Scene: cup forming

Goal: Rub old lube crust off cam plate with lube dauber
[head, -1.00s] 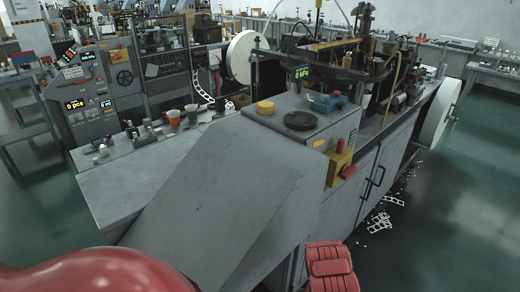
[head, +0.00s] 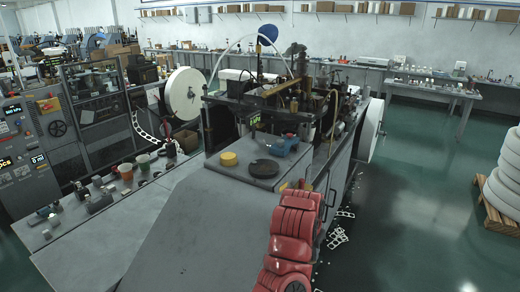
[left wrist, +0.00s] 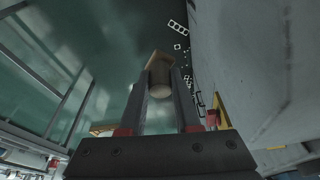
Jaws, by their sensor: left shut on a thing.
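A dark round plate (head: 263,168), which looks like the cam plate, lies flat on the grey machine top. Any crust on it is too small to make out. In the left wrist view my left gripper (left wrist: 161,78) is shut on a short tan cylinder with a wider tan block at its far end, which looks like the lube dauber (left wrist: 159,90). The dauber is held over the green floor beside a grey machine wall, away from the plate. Neither gripper shows in the head view. My right gripper is in no view.
A yellow round tin (head: 228,159) and a blue object (head: 284,146) sit beside the plate. Cups (head: 125,172) and small items stand on the left bench. A white reel (head: 184,94) is behind. Paper scraps (head: 338,232) lie on the floor at right.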

